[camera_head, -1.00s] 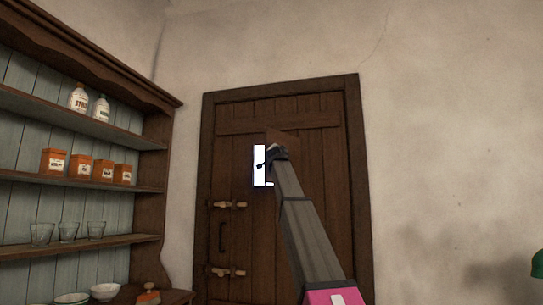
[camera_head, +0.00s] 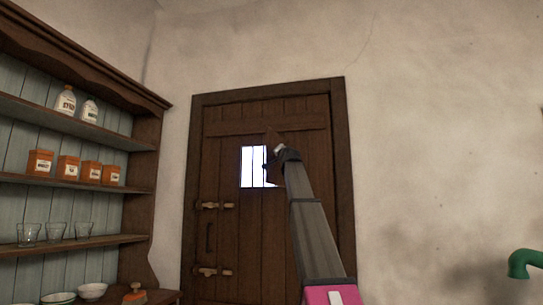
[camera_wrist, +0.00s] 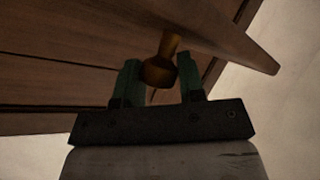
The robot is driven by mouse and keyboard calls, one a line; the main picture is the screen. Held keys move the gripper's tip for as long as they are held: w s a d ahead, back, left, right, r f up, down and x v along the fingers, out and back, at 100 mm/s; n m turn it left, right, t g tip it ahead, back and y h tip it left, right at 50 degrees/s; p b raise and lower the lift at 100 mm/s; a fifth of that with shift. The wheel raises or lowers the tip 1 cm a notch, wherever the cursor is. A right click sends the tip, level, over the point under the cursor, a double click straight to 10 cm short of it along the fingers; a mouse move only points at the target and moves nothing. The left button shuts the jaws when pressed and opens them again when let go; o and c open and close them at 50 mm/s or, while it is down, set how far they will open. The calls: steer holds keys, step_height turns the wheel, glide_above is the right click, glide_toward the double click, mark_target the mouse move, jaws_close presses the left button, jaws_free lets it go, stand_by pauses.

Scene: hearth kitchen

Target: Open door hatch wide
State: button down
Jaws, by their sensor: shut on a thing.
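The dark wooden door (camera_head: 225,240) stands ahead in the head view. Its small hatch (camera_head: 274,139) is swung partly outward, hinged side hidden by my arm. The hatch opening (camera_head: 252,167) shows bright light behind dark upright bars. My gripper (camera_head: 272,163) is at the hatch, at the opening's right side. In the wrist view, the brass-coloured knob (camera_wrist: 159,72) sits between the two green fingers of my gripper (camera_wrist: 160,84), which is shut on it. The hatch panel (camera_wrist: 60,62) fills the upper left of that view.
A wooden shelf unit (camera_head: 146,185) with bottles, orange boxes and glasses stands at the left. Two latches (camera_head: 214,206) sit on the door's left side. A green curved object (camera_head: 522,262) is at the right edge.

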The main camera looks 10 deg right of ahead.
steer(key=shift+s+d+f+n+y, duration=0.1)
steer(key=shift+d+n+y, duration=0.2)
steer(key=shift+d+y, duration=0.3)
steer(key=shift+s+d+f+n+y, duration=0.1)
steer(key=shift+d+n+y, duration=0.2)
steer(key=shift+d+y, duration=0.25)
steer(key=c, duration=1.1)
jaws_free()
steer(key=shift+c, duration=0.2)
steer(key=o, duration=0.4)
steer(key=shift+w+f, duration=0.1)
steer(key=shift+c, duration=0.2)
steer(key=shift+s, duration=0.2)
